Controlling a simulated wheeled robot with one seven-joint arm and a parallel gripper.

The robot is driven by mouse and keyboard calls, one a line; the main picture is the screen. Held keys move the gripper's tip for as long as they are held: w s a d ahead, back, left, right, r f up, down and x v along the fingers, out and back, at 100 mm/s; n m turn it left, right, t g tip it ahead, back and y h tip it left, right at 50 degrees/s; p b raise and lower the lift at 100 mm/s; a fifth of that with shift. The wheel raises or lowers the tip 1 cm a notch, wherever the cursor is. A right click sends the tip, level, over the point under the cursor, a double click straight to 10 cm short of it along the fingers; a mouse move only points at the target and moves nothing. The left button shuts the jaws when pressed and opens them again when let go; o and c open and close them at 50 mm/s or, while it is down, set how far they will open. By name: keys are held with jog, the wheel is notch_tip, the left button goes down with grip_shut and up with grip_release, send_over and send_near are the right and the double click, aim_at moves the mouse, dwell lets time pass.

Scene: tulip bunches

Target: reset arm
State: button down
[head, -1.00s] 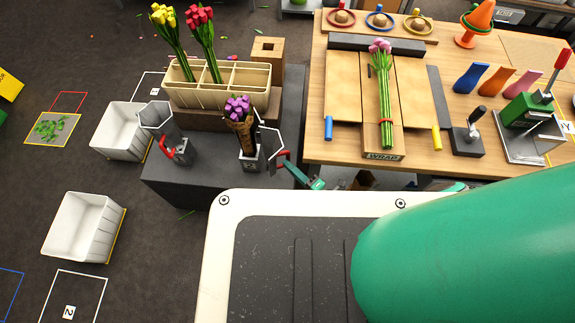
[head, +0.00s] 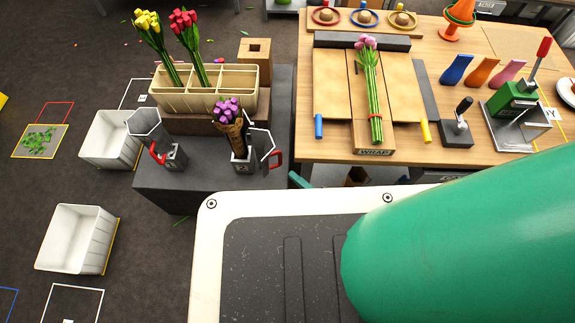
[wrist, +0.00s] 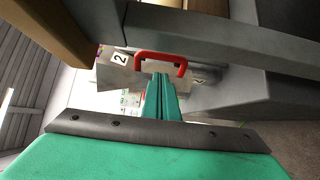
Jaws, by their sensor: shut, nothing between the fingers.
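My gripper (wrist: 161,88) is shut and empty, its green fingers close together in the wrist view. Ahead of the fingertips is a red handle (wrist: 162,57) on a metal holder marked 2 (wrist: 118,58); contact cannot be judged. In the head view the fingers are mostly hidden, with a green bit of my arm (head: 298,180) showing behind my white-edged base. The left-hand holder (head: 174,156) looks empty.
Yellow tulips (head: 150,32) and red tulips (head: 186,32) stand in a cream rack (head: 205,101). Pink tulips (head: 371,85) lie on the wrapping board (head: 374,152) on the wooden table (head: 475,45). White bins (head: 76,238) stand on the floor at left.

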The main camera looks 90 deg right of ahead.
jog(key=shift+v, duration=2.1)
jog(key=s+a+f+m+g+y, duration=0.2)
jog(key=a+f+m+g+y, duration=0.45)
jog(key=a, duration=0.85)
jog(key=w+a+f+n+y, duration=0.15)
jog(key=w+a, duration=0.25)
jog(key=a, duration=0.6)
jog(key=w+a+r+m+t+y, duration=0.1)
jog(key=w+a+r+t+y, duration=0.25)
jog(key=w+a+r, duration=0.65)
jog(key=w+a+r+m+t, duration=0.1)
jog(key=w+r, duration=0.3)
jog(key=r, duration=0.5)
jog(key=w+a+r+m+t+y, duration=0.1)
jog(key=w+a+r+t, duration=0.3)
jog(key=r, duration=0.5)
jog(key=shift+a+r+m+t, duration=0.3)
jog(key=shift+r+m, duration=0.05)
jog(key=shift+m, duration=0.15)
